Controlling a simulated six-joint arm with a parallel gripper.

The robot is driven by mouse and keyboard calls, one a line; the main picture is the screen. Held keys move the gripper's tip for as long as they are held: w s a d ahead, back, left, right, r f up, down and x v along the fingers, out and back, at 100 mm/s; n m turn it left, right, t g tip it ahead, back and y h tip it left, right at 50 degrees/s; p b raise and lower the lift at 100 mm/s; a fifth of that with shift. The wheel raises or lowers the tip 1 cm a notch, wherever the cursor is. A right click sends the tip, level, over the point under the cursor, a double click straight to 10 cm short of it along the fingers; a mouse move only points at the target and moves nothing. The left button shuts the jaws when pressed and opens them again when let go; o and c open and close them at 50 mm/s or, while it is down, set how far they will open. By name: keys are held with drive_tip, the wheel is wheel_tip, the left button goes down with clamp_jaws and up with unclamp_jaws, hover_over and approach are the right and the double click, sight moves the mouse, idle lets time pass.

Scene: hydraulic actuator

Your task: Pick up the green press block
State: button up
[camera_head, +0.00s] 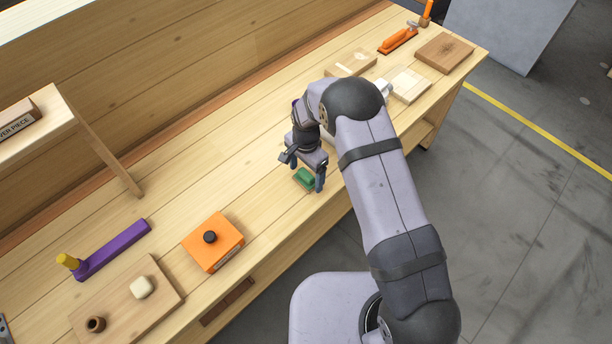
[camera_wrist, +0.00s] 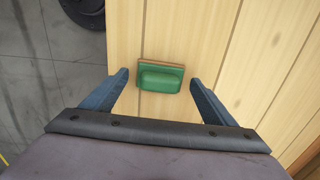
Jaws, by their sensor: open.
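The green press block (camera_head: 306,179) lies on the wooden workbench near its front edge, under my gripper (camera_head: 303,176). In the wrist view the block (camera_wrist: 160,79) shows a raised green top on a base with a brownish edge. My gripper (camera_wrist: 160,88) is open, and its two blue fingers stand to the left and right of the block in that view. The block lies slightly ahead of the fingertips, and I see no contact. How high the fingers are above the bench is hard to tell.
An orange box with a black knob (camera_head: 213,243), a purple bar with a yellow end (camera_head: 112,250) and a wooden board (camera_head: 160,310) lie to the left. Wooden blocks (camera_head: 352,62) and an orange clamp (camera_head: 398,41) are at the far right. The bench around the block is clear.

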drive_tip(key=shift+f, duration=0.15)
drive_tip(key=c, duration=1.2)
